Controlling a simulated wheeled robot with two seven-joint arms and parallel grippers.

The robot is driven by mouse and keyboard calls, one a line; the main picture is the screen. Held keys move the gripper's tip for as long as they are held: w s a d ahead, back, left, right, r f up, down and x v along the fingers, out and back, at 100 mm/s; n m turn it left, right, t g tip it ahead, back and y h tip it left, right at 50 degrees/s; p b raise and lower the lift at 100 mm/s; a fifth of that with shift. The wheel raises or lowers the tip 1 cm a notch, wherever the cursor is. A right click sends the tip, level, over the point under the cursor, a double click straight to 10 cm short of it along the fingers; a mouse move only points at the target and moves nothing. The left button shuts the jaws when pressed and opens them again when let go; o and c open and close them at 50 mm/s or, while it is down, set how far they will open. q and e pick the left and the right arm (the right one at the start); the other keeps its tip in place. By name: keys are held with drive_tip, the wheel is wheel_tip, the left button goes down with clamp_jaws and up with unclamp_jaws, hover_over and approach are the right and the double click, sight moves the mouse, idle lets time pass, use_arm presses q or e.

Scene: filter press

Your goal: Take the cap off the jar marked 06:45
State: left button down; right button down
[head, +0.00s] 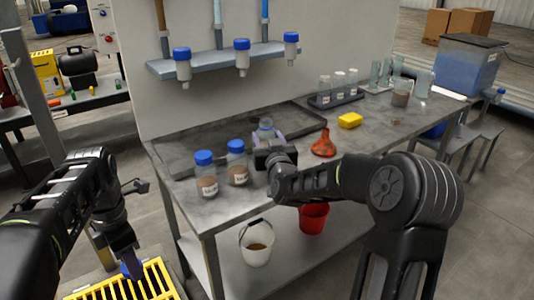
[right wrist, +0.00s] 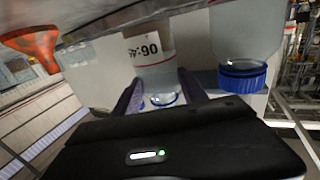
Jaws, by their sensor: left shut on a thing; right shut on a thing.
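The jar marked 06:45 (right wrist: 150,50) appears upside down in the right wrist view, its label partly readable as 06:4. My left gripper (head: 132,265) is at lower left, pointing down above a yellow grate, shut on a small blue thing that looks like a cap. The fingers mostly hide it.
Two blue-capped jars (head: 206,175) (head: 237,163) stand left of the held jar. A dark tray (head: 225,140) is behind. The yellow grate (head: 150,282) is below my left gripper. Buckets stand on the lower shelf.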

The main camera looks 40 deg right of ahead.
drive_tip(key=shift+f, duration=0.25)
drive_tip(key=shift+f, duration=1.85)
drive_tip(key=shift+f, duration=0.2)
drive_tip(key=c, duration=0.6)
unclamp_jaws()
drive_tip(key=shift+r, duration=0.2)
drive_tip(key=b+v, duration=0.1)
drive_tip(key=v, duration=1.1)
drive_tip(key=shift+s, duration=0.1)
